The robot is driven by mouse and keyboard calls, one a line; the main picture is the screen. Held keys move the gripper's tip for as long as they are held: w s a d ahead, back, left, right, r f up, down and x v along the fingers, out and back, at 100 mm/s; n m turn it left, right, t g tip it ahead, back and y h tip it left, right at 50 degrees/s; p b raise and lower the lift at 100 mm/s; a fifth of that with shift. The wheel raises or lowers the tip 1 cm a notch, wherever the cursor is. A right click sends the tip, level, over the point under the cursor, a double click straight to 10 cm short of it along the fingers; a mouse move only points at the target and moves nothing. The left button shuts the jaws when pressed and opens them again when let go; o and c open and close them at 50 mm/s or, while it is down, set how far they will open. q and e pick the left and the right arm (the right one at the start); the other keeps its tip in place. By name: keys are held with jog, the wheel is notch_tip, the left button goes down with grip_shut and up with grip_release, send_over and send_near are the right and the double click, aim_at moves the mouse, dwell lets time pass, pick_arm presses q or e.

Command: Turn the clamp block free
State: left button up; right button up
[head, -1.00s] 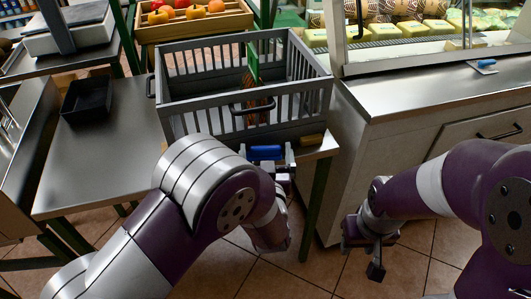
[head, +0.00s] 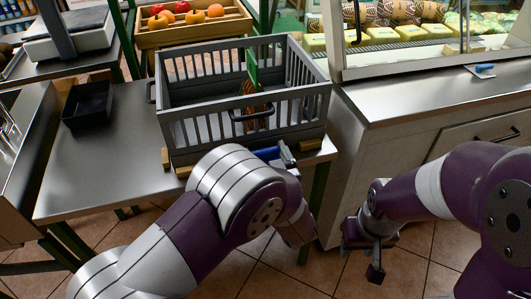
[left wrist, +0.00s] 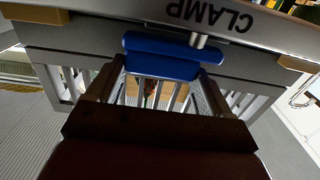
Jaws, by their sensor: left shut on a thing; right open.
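The blue clamp block (head: 267,154) is at the front edge of the steel table, just in front of the grey crate (head: 185,157). In the left wrist view the blue block (left wrist: 160,67) sits by a metal pin, beside the word CLAMP on a grey surface. My left gripper (head: 284,154) is shut on the block; its fingers (left wrist: 160,85) show on either side of it in the wrist view. My left arm hides part of the block in the head view. My right gripper (head: 372,250) is open and empty, low in front of the counter.
A black tray (head: 88,104) is at left. A steel counter (head: 420,100) with a glass case stands at right.

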pick_arm(q)
jog(key=o, duration=0.9)
jog(key=shift+o, duration=0.2)
jog(key=p+v, duration=0.1)
jog(key=v, duration=1.1)
jog(key=shift+s+p, duration=0.3)
jog(key=shift+p, duration=0.1)
jog(key=shift+d, duration=0.1)
